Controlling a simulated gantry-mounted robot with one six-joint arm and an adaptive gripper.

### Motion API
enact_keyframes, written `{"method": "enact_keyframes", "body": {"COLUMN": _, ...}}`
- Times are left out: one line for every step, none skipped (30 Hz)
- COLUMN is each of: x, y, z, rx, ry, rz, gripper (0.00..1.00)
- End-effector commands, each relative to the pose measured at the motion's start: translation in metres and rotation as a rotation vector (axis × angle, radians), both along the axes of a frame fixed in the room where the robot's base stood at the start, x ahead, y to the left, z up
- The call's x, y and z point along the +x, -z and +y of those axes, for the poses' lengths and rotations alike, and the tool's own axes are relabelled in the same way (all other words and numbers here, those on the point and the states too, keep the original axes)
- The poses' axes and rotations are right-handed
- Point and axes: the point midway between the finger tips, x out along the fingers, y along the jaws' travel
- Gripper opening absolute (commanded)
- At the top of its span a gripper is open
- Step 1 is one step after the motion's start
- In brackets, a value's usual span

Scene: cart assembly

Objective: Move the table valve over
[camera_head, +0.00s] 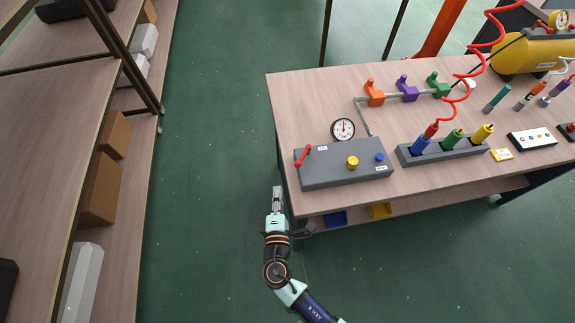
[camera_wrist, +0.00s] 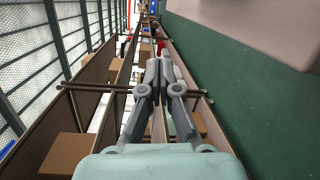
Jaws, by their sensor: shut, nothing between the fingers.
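A grey box (camera_head: 345,170) sits on the near left corner of the table. A red lever (camera_head: 302,156), likely the table valve, is on its left end and stands tilted. The box also carries a yellow knob, a blue button and a round gauge (camera_head: 342,129) behind. My gripper (camera_head: 277,190) is shut and empty. It is off the table's left edge, in front of and to the left of the lever, apart from it. In the wrist view, the closed fingers (camera_wrist: 161,62) point forward; a small red thing shows beyond them, too small to identify.
The wooden table (camera_head: 300,95) holds orange, purple and green valves (camera_head: 407,91) on a pipe and a grey block (camera_head: 443,150) with coloured tools. A yellow tank (camera_head: 535,52) is far right. Shelves (camera_head: 60,130) with boxes stand left. Green floor (camera_head: 210,150) lies clear between.

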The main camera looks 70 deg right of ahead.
Motion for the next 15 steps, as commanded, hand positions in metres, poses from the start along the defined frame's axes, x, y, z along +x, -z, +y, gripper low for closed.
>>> {"method": "enact_keyframes", "body": {"x": 0.001, "y": 0.001, "z": -0.002, "rx": 0.001, "ry": 0.001, "rz": -0.002, "gripper": 0.00}}
{"method": "enact_keyframes", "body": {"x": 0.001, "y": 0.001, "z": -0.003, "rx": 0.001, "ry": 0.002, "rz": -0.003, "gripper": 0.00}}
{"method": "enact_keyframes", "body": {"x": 0.003, "y": 0.002, "z": -0.007, "rx": 0.000, "ry": 0.003, "rz": -0.003, "gripper": 0.00}}
{"method": "enact_keyframes", "body": {"x": 0.004, "y": 0.002, "z": -0.010, "rx": 0.001, "ry": 0.004, "rz": -0.004, "gripper": 0.00}}
{"method": "enact_keyframes", "body": {"x": 0.006, "y": 0.002, "z": -0.014, "rx": 0.000, "ry": 0.005, "rz": -0.005, "gripper": 0.00}}
{"method": "enact_keyframes", "body": {"x": 0.008, "y": 0.002, "z": -0.020, "rx": 0.000, "ry": 0.005, "rz": -0.005, "gripper": 0.00}}
{"method": "enact_keyframes", "body": {"x": 0.010, "y": 0.003, "z": -0.026, "rx": 0.000, "ry": 0.006, "rz": -0.006, "gripper": 0.00}}
{"method": "enact_keyframes", "body": {"x": 0.013, "y": 0.003, "z": -0.031, "rx": 0.000, "ry": 0.006, "rz": -0.006, "gripper": 0.00}}
{"method": "enact_keyframes", "body": {"x": 0.017, "y": 0.004, "z": -0.040, "rx": 0.000, "ry": 0.007, "rz": -0.006, "gripper": 0.00}}
{"method": "enact_keyframes", "body": {"x": 0.019, "y": 0.004, "z": -0.046, "rx": 0.001, "ry": 0.007, "rz": -0.007, "gripper": 0.00}}
{"method": "enact_keyframes", "body": {"x": 0.022, "y": 0.005, "z": -0.052, "rx": 0.001, "ry": 0.007, "rz": -0.007, "gripper": 0.00}}
{"method": "enact_keyframes", "body": {"x": 0.026, "y": 0.005, "z": -0.060, "rx": 0.001, "ry": 0.007, "rz": -0.007, "gripper": 0.00}}
{"method": "enact_keyframes", "body": {"x": 0.028, "y": 0.006, "z": -0.066, "rx": 0.001, "ry": 0.006, "rz": -0.007, "gripper": 0.00}}
{"method": "enact_keyframes", "body": {"x": 0.031, "y": 0.006, "z": -0.072, "rx": 0.001, "ry": 0.007, "rz": -0.007, "gripper": 0.00}}
{"method": "enact_keyframes", "body": {"x": 0.034, "y": 0.007, "z": -0.080, "rx": 0.001, "ry": 0.006, "rz": -0.007, "gripper": 0.00}}
